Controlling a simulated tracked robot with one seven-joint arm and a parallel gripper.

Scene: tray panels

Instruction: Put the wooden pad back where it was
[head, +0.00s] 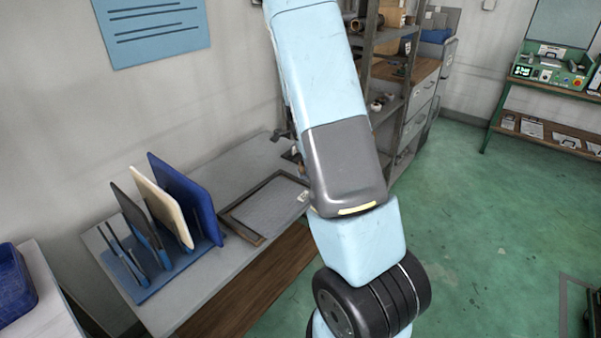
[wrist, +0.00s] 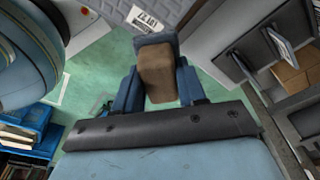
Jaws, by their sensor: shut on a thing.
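My gripper (wrist: 157,88) shows in the wrist view with a blue finger on each side of a brown block (wrist: 158,72), which looks like the wooden pad. It is shut on this block. A dark blue-grey part shows just beyond the block's far end; I cannot tell what it belongs to. Green floor shows around the fingers. In the head view my arm crosses the middle, and neither the gripper nor the pad can be seen there.
In the head view a blue rack (head: 172,279) holds upright grey, cream and blue panels on a grey table (head: 120,247). A framed tray (head: 233,227) lies beside it. Shelves (head: 400,107) stand behind my arm. Green floor (head: 475,210) is open at right.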

